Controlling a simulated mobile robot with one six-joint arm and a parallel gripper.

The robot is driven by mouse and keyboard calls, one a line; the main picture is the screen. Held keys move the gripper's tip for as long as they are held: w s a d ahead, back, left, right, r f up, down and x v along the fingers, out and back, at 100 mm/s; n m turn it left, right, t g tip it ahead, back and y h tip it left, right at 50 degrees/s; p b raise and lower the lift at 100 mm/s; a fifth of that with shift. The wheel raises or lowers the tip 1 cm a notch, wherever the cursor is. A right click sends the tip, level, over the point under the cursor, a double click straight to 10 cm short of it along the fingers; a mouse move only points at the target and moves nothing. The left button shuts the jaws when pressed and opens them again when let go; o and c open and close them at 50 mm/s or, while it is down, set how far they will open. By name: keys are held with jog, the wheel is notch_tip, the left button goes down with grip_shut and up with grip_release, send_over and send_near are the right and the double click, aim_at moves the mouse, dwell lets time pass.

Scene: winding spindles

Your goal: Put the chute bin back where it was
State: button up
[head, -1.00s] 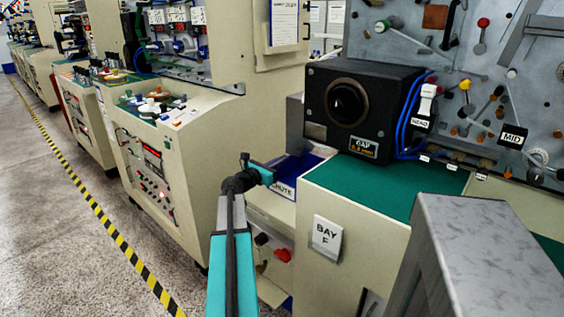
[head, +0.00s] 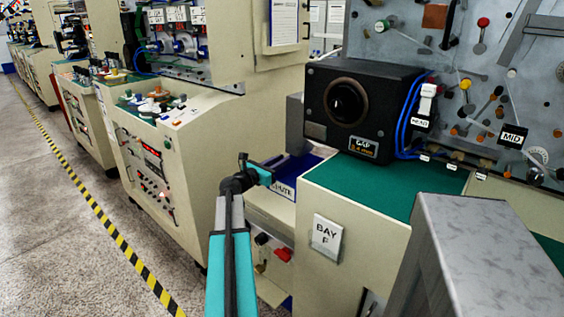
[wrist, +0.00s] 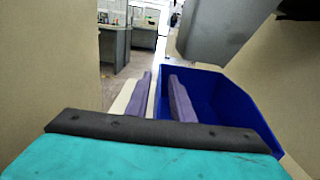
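The chute bin is a blue open-topped bin (head: 300,166), low in the recess left of the green-topped cabinet, with a white CHUTE label (head: 282,189) at its front. In the wrist view the bin (wrist: 232,108) stands at the right, its inside partly visible. My gripper (head: 270,175) is at the bin's near left side in the head view. In the wrist view its two purple-grey fingers (wrist: 160,97) stand apart with a gap between them. The right finger overlaps the bin's left edge in the picture.
A grey metal chute piece (wrist: 215,30) hangs above the bin. The green-topped cabinet (head: 350,190) with the BAY F sign (head: 326,238) stands close on the right, with a black gauge box (head: 355,110) on top. Cream machines (head: 160,150) line the left. The floor aisle (head: 60,230) is clear.

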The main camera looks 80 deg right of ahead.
jog(key=v, duration=1.1)
jog(key=shift+a, duration=0.1)
jog(key=shift+w, duration=0.1)
dwell(0.4)
